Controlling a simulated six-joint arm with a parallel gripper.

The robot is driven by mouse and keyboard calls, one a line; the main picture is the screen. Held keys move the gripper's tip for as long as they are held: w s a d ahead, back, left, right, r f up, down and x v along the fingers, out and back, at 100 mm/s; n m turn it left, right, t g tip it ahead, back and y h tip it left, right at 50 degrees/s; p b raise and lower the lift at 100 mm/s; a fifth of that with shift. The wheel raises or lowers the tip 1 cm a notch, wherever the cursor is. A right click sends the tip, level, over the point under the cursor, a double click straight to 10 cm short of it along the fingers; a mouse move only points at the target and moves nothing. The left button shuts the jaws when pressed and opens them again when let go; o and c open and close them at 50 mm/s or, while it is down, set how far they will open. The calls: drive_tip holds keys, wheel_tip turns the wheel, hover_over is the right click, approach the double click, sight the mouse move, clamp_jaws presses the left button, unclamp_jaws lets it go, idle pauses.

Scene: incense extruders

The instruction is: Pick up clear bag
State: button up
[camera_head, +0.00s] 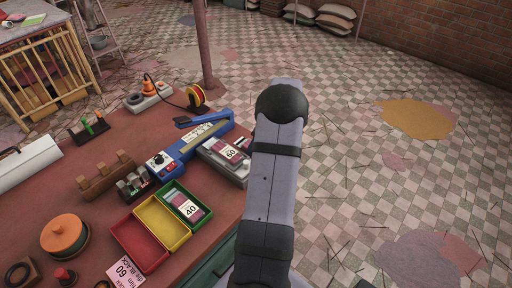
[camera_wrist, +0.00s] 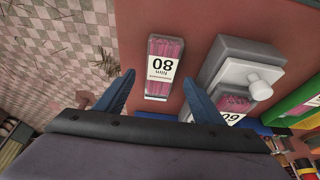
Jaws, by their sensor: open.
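A clear bag (camera_wrist: 165,52) of pink sticks with a white label reading 80 lies flat on the red-brown tabletop in the wrist view. My gripper (camera_wrist: 158,77) is open, its two blue fingers apart on either side of the bag's near end in the picture. Nothing is held. I cannot tell how high the fingers are above the table. In the head view my arm hides both the gripper and this bag.
A blue sealer (camera_head: 188,147) and red, yellow and green bins (camera_head: 150,213) are farther left. The table edge lies close by.

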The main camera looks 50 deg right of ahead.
drive_tip(key=shift+x, duration=1.05)
drive_tip(key=shift+c, duration=0.5)
drive_tip(key=c, duration=1)
drive_tip(key=shift+c, duration=0.2)
drive_tip(key=shift+r, duration=0.1)
